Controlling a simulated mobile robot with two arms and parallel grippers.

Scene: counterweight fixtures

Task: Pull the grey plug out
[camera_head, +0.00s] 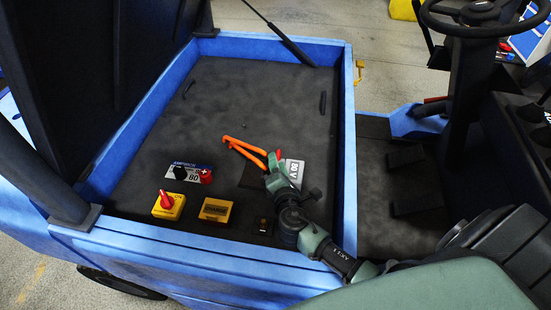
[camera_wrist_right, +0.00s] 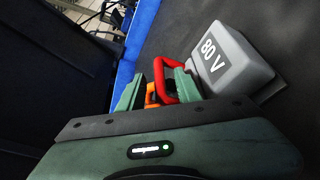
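The grey plug (camera_head: 294,170), a block marked 80 V, sits in the dark compartment of the blue vehicle. In the right wrist view the plug (camera_wrist_right: 222,62) is at the right, with a red handle (camera_wrist_right: 164,72) beside it. My right gripper (camera_head: 274,172) reaches to the plug's left side in the head view. In the wrist view its fingers (camera_wrist_right: 157,88) stand apart, with the red handle and a bit of orange between and behind them. A gap shows at the left finger; contact at the right finger is unclear. My left gripper is not in view.
Orange cables (camera_head: 242,147) lie left of the plug. A yellow box with a red rotary switch (camera_head: 168,204), a second yellow box (camera_head: 216,210) and a blue-white labelled panel (camera_head: 182,173) sit near the front. The blue rim (camera_head: 348,150) borders the compartment. Its back is clear.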

